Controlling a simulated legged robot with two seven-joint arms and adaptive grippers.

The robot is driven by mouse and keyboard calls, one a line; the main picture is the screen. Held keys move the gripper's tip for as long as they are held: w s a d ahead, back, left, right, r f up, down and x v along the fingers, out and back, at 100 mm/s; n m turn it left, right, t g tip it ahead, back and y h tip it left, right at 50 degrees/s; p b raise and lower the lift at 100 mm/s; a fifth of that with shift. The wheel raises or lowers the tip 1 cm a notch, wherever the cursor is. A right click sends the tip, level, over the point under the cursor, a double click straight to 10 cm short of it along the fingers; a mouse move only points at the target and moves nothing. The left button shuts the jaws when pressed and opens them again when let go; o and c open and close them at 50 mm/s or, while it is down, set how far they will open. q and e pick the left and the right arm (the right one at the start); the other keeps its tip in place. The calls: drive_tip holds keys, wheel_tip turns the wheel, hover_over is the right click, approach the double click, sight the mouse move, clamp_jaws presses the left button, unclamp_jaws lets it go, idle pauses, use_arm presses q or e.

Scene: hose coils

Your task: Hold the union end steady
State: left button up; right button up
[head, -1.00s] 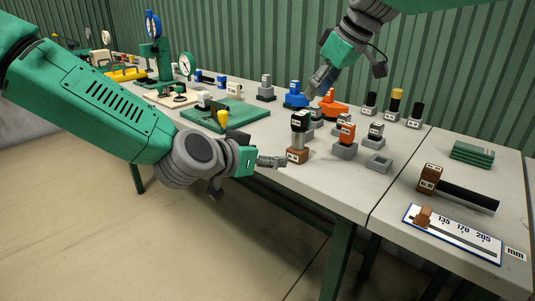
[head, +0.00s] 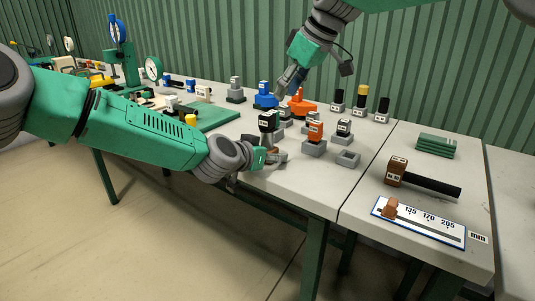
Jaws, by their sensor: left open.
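My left gripper (head: 278,157) is open at the front edge of the table, beside a post with a black top and white label (head: 268,121). The gripper covers most of the post's lower part, and I cannot tell whether they touch. I cannot tell which part is the union end. My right gripper (head: 288,82) points down over the back of the table, between a blue fitting (head: 264,99) and an orange fitting (head: 300,107). Its fingers are too small to show whether they are open or shut.
A black-handled brown tool (head: 428,179) and a millimetre scale (head: 420,222) lie at the right. A green board (head: 215,118) lies left.

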use_arm(q)
drive_tip(key=shift+d, duration=0.1)
use_arm(e)
drive_tip(key=shift+d, duration=0.1)
use_arm(q)
drive_tip(key=shift+a, duration=0.2)
drive_tip(key=c, duration=0.4)
drive_tip(key=shift+a, duration=0.2)
clamp_jaws()
use_arm(e)
drive_tip(key=shift+a, duration=0.4)
use_arm(q)
drive_tip(key=shift+d, duration=0.2)
use_arm(e)
drive_tip(key=shift+d, duration=0.15)
